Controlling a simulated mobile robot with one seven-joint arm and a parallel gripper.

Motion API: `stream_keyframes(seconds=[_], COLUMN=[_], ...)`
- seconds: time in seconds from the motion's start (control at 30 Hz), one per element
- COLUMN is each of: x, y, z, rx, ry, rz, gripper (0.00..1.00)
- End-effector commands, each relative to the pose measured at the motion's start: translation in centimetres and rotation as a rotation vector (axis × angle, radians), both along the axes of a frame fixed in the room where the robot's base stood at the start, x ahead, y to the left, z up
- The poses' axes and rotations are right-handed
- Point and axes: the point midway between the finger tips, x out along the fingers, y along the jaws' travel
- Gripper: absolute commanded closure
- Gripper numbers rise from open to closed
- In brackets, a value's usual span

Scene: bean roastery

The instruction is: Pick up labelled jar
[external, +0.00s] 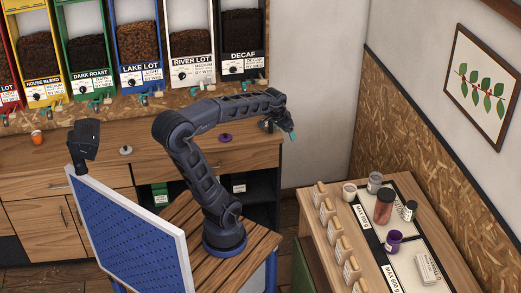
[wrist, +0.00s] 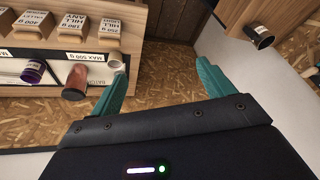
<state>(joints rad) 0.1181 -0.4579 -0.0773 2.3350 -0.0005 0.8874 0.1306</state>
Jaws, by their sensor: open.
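A small dark jar with a pale label (external: 409,211) stands at the right of the side table in the external view. Beside it stands a larger reddish-brown jar with a dark lid (external: 384,207), which also shows in the wrist view (wrist: 76,82). I cannot tell for certain which is the labelled jar. A dark cylinder with a white label (wrist: 262,38) shows at the upper right of the wrist view. My gripper (external: 285,130) is raised before the back counter, well apart from the side table. Its teal fingers (wrist: 165,82) are spread with nothing between them.
The side table (external: 450,252) also holds a purple cup (external: 393,240), a white cup (external: 349,191), a grey tin (external: 375,182), a white box (external: 428,269) and a row of paper bags (external: 335,228). A blue pegboard panel (external: 130,235) stands at left. Bean dispensers line the back.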

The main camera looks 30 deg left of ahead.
Motion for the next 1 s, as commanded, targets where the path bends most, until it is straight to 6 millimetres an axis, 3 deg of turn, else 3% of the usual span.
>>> stream_keyframes(seconds=[0.1,0.5,0.77,1.0], x=[3.1,11.9,16.1,18.8], y=[-2.9,-13.9,-22.4,-30.9], z=[0.0,-1.7,-4.5,-8.1], rx=[0.015,0.043,0.044,0.03], ry=[0.007,0.02,0.029,0.036], rz=[-0.085,-0.361,-0.541,-0.701], gripper=[0.19,0.19,0.19,0.19])
